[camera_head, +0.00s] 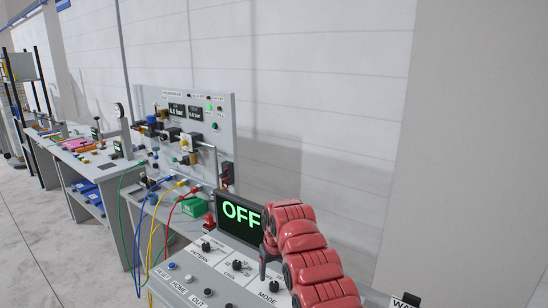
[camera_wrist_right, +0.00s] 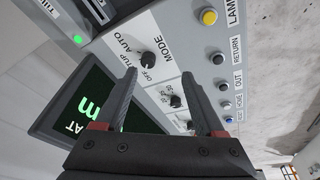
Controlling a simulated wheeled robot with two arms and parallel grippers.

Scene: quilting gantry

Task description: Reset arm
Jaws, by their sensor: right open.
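My right arm, red, comes in from the lower right in the head view. Its gripper (camera_head: 266,262) is small and dark there, partly hidden by the arm, above the control panel (camera_head: 205,267). In the right wrist view the two dark fingers of the gripper (camera_wrist_right: 160,76) are apart with nothing between the tips. The MODE knob (camera_wrist_right: 147,58), marked OFF, SETUP and AUTO, is just beyond the fingertips. Another black knob (camera_wrist_right: 175,101) shows between the fingers. I cannot tell whether the fingers touch the panel. My left gripper is not in view.
A display (camera_head: 239,217) reading OFF stands behind the knobs. Push buttons (camera_wrist_right: 209,17) run along the panel edge. A pressure board (camera_head: 190,130) and a workbench (camera_head: 90,165) with coloured cables stand to the left. The wall behind is bare.

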